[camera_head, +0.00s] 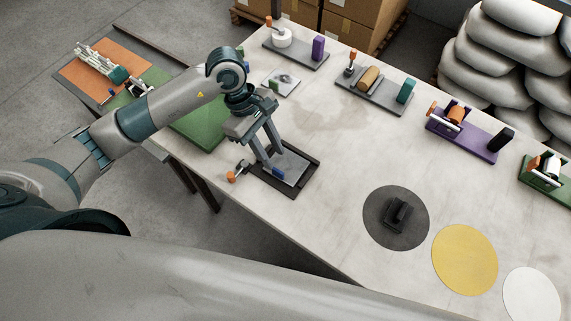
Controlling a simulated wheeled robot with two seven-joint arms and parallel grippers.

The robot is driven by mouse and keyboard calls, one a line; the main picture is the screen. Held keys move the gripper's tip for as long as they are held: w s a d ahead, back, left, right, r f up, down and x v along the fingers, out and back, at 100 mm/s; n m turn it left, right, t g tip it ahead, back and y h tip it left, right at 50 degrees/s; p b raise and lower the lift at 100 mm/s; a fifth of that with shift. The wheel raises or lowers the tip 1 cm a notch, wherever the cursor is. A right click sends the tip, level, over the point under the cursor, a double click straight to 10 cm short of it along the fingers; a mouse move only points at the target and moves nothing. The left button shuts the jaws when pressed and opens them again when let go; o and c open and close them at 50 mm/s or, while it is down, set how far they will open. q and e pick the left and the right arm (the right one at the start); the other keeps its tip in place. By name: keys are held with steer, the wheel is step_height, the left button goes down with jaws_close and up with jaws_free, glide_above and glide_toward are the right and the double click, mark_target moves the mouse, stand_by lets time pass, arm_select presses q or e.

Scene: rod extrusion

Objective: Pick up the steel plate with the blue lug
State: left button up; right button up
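The steel plate (294,169) lies in a dark shallow tray (308,178) near the table's front left edge. Its blue lug (278,172) shows at the plate's near side. My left gripper (273,160) reaches down over the plate, its two fingers spread apart with a gap between them. The fingertips are close to the lug in the picture; I cannot tell whether they touch the plate. The gripper is open and holds nothing that I can see. My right gripper is out of view.
An orange-knobbed clamp (236,173) stands at the tray's left. Another plate with a green lug (274,85) lies farther back, beside a green mat (200,125). Several fixtures line the far side, including a purple one (465,140). Black (415,235), yellow (464,260) and white (530,295) discs lie right.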

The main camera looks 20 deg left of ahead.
mark_target(277, 170)
arm_select(q)
steer(key=shift+s+d+f+p, duration=0.2)
steer(key=shift+s+f+p, duration=0.2)
steer(key=shift+f+p, duration=0.45)
steer(key=shift+p+x, duration=0.65)
steer(key=shift+x, duration=1)
steer(key=shift+a+f, duration=0.1)
steer(key=shift+a, duration=0.05)
steer(key=shift+c, duration=0.6)
jaws_close()
